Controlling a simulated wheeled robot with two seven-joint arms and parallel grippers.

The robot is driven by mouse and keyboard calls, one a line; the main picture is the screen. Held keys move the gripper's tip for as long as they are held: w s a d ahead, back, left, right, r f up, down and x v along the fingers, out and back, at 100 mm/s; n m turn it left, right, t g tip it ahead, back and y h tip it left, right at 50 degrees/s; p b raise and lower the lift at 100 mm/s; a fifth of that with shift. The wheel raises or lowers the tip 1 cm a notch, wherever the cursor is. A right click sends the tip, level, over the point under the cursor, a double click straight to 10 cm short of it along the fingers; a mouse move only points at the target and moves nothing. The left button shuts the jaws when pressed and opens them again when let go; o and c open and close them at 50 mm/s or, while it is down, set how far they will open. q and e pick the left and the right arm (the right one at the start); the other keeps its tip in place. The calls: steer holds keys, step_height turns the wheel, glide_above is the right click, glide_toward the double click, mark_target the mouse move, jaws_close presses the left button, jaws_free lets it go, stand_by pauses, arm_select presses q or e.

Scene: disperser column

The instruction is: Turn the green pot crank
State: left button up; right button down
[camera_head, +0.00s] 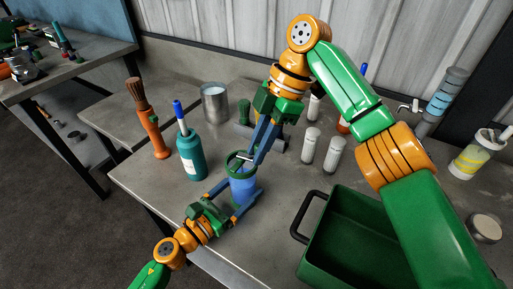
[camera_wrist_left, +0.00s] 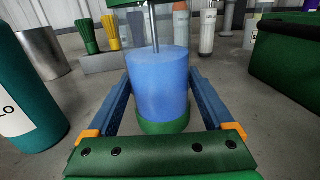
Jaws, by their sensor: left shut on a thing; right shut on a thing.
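The pot (camera_head: 243,187) has a blue body and a green rim and stands upright on the grey table. In the left wrist view its blue body (camera_wrist_left: 160,85) sits on a green base, with a thin metal rod (camera_wrist_left: 154,28) rising above it. My left gripper (camera_head: 244,200) is shut around the pot's body, one finger on each side. My right gripper (camera_head: 249,159) comes down from above and is shut at the crank (camera_head: 243,157) on top of the pot. Its fingers hide part of the crank, so the exact grip is unclear.
A teal bottle (camera_head: 191,157) and an orange brush (camera_head: 151,124) stand left of the pot. A metal can (camera_head: 214,104) is behind. White-capped containers (camera_head: 310,145) stand to the right, near a green crate (camera_head: 348,197). The table front edge is close to my left arm.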

steer(key=shift+w+r+n, duration=0.1)
steer(key=shift+w+n, duration=0.1)
steer(key=shift+n, duration=0.2)
steer(key=shift+s+n, duration=0.1)
steer(key=shift+n, duration=0.2)
steer(key=c, duration=0.8)
jaws_free()
steer(key=shift+d, duration=0.1)
steer(key=shift+o, duration=0.2)
